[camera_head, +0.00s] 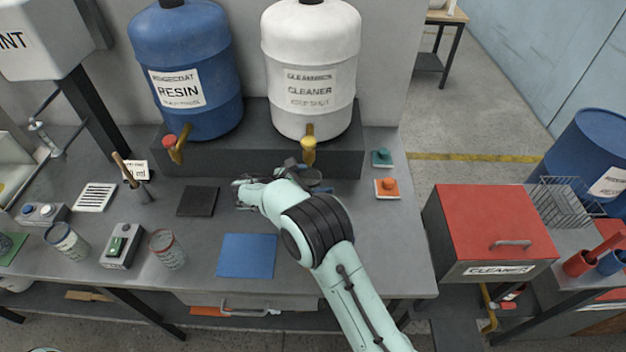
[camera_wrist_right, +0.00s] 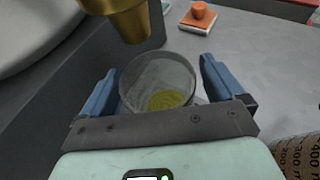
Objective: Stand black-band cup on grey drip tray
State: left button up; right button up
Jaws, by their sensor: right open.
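A clear cup with a dark rim, which looks like the black-band cup (camera_wrist_right: 160,72), stands below the brass tap in the right wrist view, with yellow showing at its bottom. My right gripper (camera_wrist_right: 158,90) is open, one blue finger on each side of the cup; I cannot tell whether they touch it. In the head view my right gripper (camera_head: 306,180) is under the cleaner tap, where the cup is mostly hidden. A pale slotted tray, likely the grey drip tray (camera_head: 95,197), lies bare at the left of the bench. My left gripper is out of view.
The cleaner tap (camera_head: 308,150) hangs close over the cup. A dark square mat (camera_head: 197,201), a blue mat (camera_head: 246,256), a red-banded cup (camera_head: 167,250) and another cup (camera_head: 67,242) are on the bench. A small stirring pot (camera_head: 138,192) stands right of the tray.

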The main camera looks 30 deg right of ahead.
jog(key=shift+r, duration=0.1)
jog(key=shift+a+r, duration=0.1)
jog(key=shift+r, duration=0.05)
jog(key=v, duration=1.1)
jog(key=shift+a+r, duration=0.2)
jog(key=shift+a, duration=0.15)
jog(key=shift+s, duration=0.1)
